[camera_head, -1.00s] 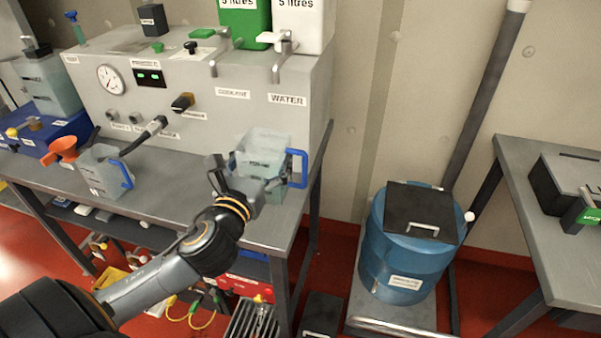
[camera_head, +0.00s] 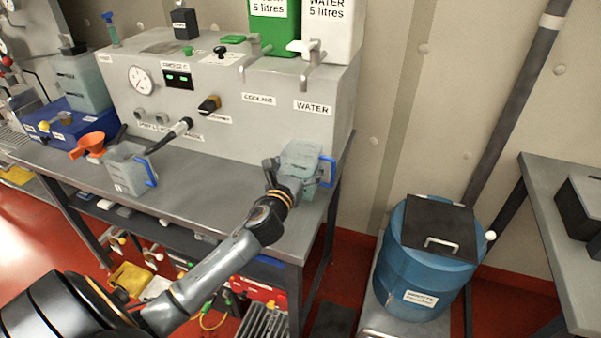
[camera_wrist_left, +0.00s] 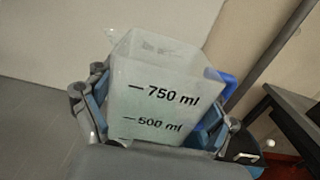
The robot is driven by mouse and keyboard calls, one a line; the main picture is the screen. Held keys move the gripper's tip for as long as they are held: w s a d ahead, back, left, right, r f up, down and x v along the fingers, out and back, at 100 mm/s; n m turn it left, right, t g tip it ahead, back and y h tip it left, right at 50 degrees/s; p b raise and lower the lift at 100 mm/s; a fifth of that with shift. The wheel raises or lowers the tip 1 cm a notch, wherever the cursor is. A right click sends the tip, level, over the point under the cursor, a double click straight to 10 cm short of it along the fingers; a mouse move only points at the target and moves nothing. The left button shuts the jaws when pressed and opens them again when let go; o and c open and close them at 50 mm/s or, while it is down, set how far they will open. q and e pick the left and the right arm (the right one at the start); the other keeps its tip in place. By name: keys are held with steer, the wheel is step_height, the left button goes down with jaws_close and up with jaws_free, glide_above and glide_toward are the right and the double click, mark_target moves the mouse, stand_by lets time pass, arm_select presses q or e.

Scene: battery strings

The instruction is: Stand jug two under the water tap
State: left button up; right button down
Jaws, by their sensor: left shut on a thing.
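A translucent jug with a blue handle (camera_head: 302,158) is held in my left gripper (camera_head: 286,185) at the right end of the grey bench, in front of the panel's WATER label (camera_head: 310,107). In the left wrist view the jug (camera_wrist_left: 155,95) stands between both fingers, upright or nearly so, with 750 ml and 500 ml marks. I cannot tell whether its base touches the bench. The water tap (camera_head: 312,62), below the white WATER 5 litres container (camera_head: 330,28), is above the jug. Any number on the jug is not readable. My right gripper is not in view.
Another jug with a blue handle (camera_head: 128,168) stands on the bench to the left, beside an orange funnel (camera_head: 90,145) and a hose nozzle (camera_head: 180,128). A coolant tap (camera_head: 255,50) is left of the water tap. A blue drum (camera_head: 428,270) stands right of the bench.

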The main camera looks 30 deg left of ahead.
arm_select(q)
step_height(320, 180, down, 2)
steer(key=shift+f, duration=0.3)
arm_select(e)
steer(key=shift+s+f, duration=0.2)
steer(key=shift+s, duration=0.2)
arm_select(q)
steer(key=shift+f, duration=0.2)
steer(key=o, duration=1.4)
steer(key=shift+c, duration=0.2)
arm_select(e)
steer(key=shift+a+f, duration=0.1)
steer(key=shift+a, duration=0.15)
